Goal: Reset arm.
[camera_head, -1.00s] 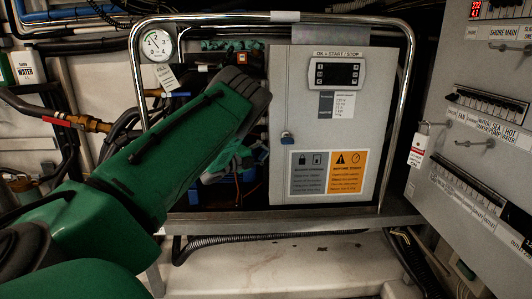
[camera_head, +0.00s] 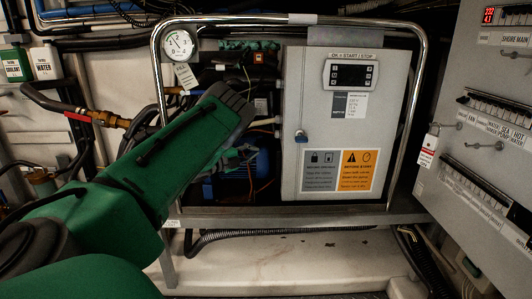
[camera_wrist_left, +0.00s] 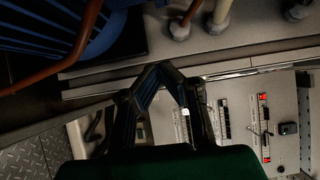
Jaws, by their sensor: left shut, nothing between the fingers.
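My left arm (camera_head: 120,205), green with dark parts, reaches in from the lower left of the head view. My left gripper (camera_head: 246,152) is partly hidden behind the forearm's end, in front of the chiller frame's open left side. In the left wrist view the dark fingers of my left gripper (camera_wrist_left: 163,68) meet at their tips, with nothing between them. The metal chiller frame (camera_head: 424,50) stands ahead, with a grey control box (camera_head: 300,110) on its right. My right gripper is in neither view.
A round gauge (camera_head: 180,44) hangs at the frame's upper left. A blue component (camera_head: 262,165) sits behind my gripper. A switch panel (camera_head: 470,100) stands at the right. Hoses (camera_head: 90,116) run at the left.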

